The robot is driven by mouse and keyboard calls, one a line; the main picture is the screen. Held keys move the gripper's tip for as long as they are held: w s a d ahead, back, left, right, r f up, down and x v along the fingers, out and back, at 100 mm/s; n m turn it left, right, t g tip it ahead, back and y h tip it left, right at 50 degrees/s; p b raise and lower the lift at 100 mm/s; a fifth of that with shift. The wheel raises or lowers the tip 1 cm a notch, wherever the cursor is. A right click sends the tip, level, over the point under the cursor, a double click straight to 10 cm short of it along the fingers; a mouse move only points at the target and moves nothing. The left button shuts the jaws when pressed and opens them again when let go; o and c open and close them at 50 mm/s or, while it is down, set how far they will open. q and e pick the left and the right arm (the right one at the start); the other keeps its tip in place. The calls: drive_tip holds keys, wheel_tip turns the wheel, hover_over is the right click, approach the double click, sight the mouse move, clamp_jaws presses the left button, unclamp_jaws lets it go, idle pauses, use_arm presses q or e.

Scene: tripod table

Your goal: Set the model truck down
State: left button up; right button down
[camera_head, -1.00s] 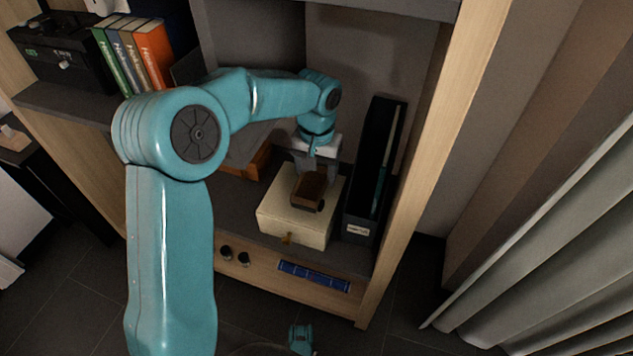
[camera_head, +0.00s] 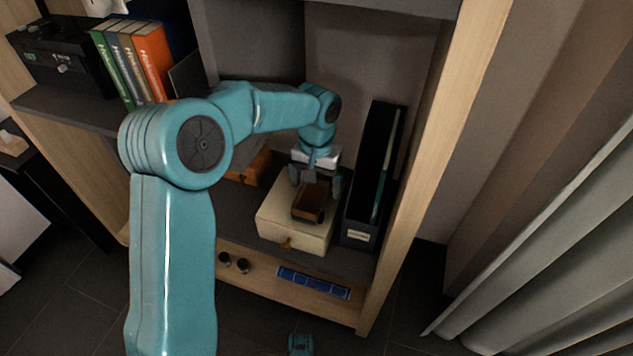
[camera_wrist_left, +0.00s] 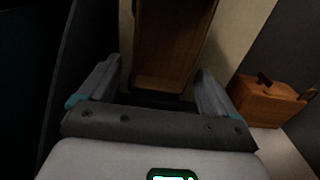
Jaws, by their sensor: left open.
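The model truck (camera_head: 310,201), brown and wooden with dark wheels, rests on top of a cream box (camera_head: 291,235) on the shelf. My left gripper (camera_head: 316,190) is open, with its fingers just behind and above the truck. In the left wrist view the truck (camera_wrist_left: 170,45) lies ahead, between the spread fingers (camera_wrist_left: 156,85), with space on both sides. My right gripper is hardly in view; a teal piece (camera_head: 300,344) shows low at the bottom edge, and its jaws cannot be made out.
A black file holder (camera_head: 360,235) stands close right of the box. An orange-brown wooden case (camera_head: 245,175) is at the left, also in the wrist view (camera_wrist_left: 268,100). Books (camera_head: 135,60) and a black device (camera_head: 60,60) occupy the upper left shelf. A wooden side panel bounds the right.

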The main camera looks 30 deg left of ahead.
sight(316, 190)
use_arm(q)
wheel_tip(316, 190, up, 12)
drive_tip(key=p, duration=0.4)
drive_tip(key=shift+f, duration=0.2)
use_arm(e)
drive_tip(key=shift+g, duration=0.3)
drive_tip(key=r, duration=0.1)
drive_tip(key=s+r, duration=0.1)
drive_tip(key=r, duration=0.1)
drive_tip(key=a+r, duration=0.1)
drive_tip(key=shift+s+r, duration=0.15)
drive_tip(key=shift+r, duration=0.15)
use_arm(q)
drive_tip(key=shift+s, duration=0.1)
use_arm(e)
drive_tip(key=shift+s, duration=0.1)
